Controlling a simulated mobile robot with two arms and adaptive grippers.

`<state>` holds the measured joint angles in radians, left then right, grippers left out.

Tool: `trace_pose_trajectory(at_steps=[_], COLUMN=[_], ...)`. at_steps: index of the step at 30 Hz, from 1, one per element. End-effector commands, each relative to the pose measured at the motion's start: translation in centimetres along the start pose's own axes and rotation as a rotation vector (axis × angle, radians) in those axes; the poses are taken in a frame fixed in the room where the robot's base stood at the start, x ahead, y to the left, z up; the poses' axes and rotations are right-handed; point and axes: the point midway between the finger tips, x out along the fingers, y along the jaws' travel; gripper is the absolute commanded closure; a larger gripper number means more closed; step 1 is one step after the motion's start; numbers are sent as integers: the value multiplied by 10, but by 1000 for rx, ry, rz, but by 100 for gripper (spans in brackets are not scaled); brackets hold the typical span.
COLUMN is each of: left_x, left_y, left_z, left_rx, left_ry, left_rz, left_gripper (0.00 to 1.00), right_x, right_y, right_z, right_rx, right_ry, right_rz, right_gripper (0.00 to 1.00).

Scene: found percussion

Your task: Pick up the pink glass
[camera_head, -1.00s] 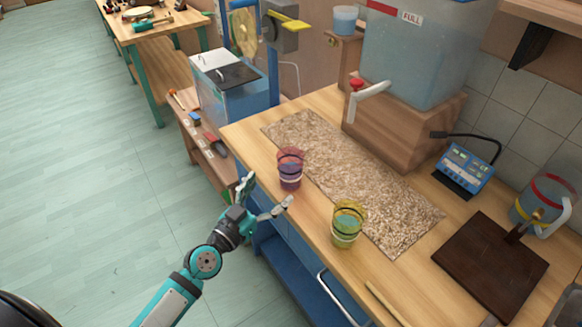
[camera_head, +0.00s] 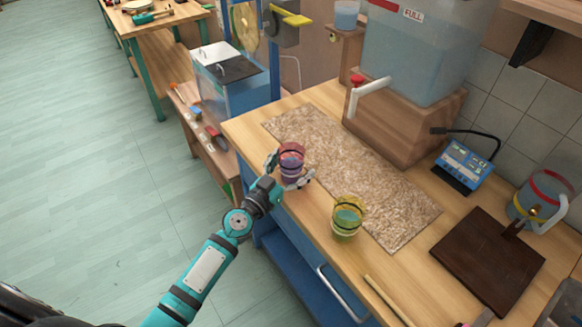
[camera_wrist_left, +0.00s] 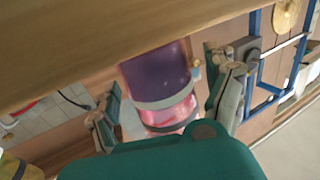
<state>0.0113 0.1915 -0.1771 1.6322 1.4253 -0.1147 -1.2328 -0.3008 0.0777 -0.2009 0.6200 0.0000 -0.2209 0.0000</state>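The pink glass (camera_head: 292,157), with dark bands and purple contents, stands upright near the front edge of the wooden workbench (camera_head: 322,222). My left gripper (camera_head: 285,171) is at the glass, one finger on each side of it. In the left wrist view the glass (camera_wrist_left: 162,82) lies between the spread fingers (camera_wrist_left: 166,103), with a narrow gap showing beside it. The gripper is open; any contact on the far side is hidden. My right gripper is not in view.
A yellow-green glass (camera_head: 347,218) stands to the right near the front edge. A speckled mat (camera_head: 350,178) lies behind both glasses. A water tank (camera_head: 415,55) with a white tap sits on a wooden block (camera_head: 405,125). A dark board (camera_head: 487,262) lies at the right.

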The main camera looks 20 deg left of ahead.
Motion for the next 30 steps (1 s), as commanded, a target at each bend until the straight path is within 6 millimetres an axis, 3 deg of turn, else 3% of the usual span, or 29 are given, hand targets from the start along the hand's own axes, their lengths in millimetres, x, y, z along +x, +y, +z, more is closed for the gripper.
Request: trace_pose_trajectory(at_steps=[2,17,30], left_x=[0,0,0], left_y=[0,0,0], left_z=[0,0,-6], left_rx=[0,0,0], left_ry=[0,0,2], left_rz=[0,0,-1], left_gripper=[23,88,89], right_x=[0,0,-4], right_y=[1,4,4], right_z=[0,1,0], right_rx=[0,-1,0], right_ry=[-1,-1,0], right_rz=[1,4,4], right_gripper=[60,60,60])
